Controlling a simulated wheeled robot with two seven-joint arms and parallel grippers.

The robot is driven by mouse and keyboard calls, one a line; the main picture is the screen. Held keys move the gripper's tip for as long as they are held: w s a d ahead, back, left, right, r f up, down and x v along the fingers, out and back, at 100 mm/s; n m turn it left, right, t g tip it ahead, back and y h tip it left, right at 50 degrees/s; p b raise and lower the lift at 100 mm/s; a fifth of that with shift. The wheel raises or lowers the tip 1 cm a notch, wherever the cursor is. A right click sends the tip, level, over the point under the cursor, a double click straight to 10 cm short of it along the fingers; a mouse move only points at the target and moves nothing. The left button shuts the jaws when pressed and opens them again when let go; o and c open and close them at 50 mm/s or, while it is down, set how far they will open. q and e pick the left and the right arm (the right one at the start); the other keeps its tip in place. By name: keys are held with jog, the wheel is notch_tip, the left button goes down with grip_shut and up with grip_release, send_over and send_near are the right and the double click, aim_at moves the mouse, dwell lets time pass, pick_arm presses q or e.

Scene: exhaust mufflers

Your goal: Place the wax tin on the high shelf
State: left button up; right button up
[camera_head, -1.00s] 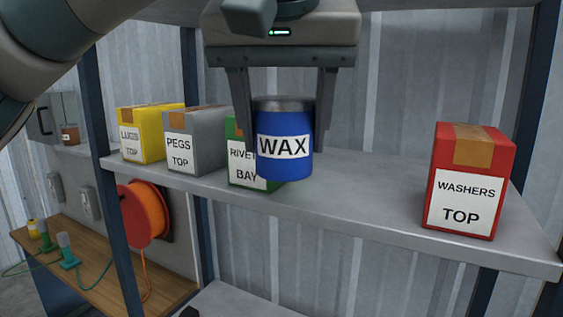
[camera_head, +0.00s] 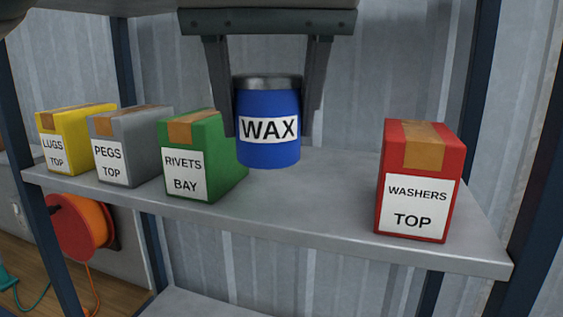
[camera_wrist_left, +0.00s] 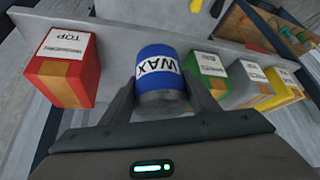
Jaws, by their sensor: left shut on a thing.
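The blue wax tin (camera_head: 268,148) has a grey lid and a white WAX label. My left gripper (camera_head: 268,115) is shut on the tin from above, with one finger on each side. The tin is upright, over the high shelf (camera_head: 300,215), between the green box and the red box. I cannot tell whether its base touches the shelf. The tin also shows in the left wrist view (camera_wrist_left: 158,68), between the fingers (camera_wrist_left: 160,92). My right gripper is not in view.
On the shelf stand a yellow LUGS box (camera_head: 68,135), a grey PEGS box (camera_head: 125,145), a green RIVETS box (camera_head: 195,155) close left of the tin, and a red WASHERS box (camera_head: 420,180) at right. Shelf between tin and red box is clear. An orange reel (camera_head: 80,225) hangs lower left.

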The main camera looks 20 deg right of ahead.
pick_arm(q)
jog(key=w+d+f+p, duration=0.1)
jog(key=w+d, duration=0.1)
jog(key=w+d+f+p, duration=0.1)
jog(key=w+f, duration=0.1)
jog(key=w+d+f+p, duration=0.2)
jog(key=w, duration=0.1)
jog(key=shift+d+f, duration=0.1)
jog(key=shift+d, duration=0.25)
jog(key=shift+f, duration=0.1)
jog(key=shift+f+p, duration=0.35)
jog(key=shift+p, duration=0.05)
notch_tip(320, 180, down, 3)
jog(key=shift+r+p, duration=0.1)
jog(key=shift+p, duration=0.7)
jog(key=shift+w+f, duration=0.1)
jog(key=shift+f, duration=0.1)
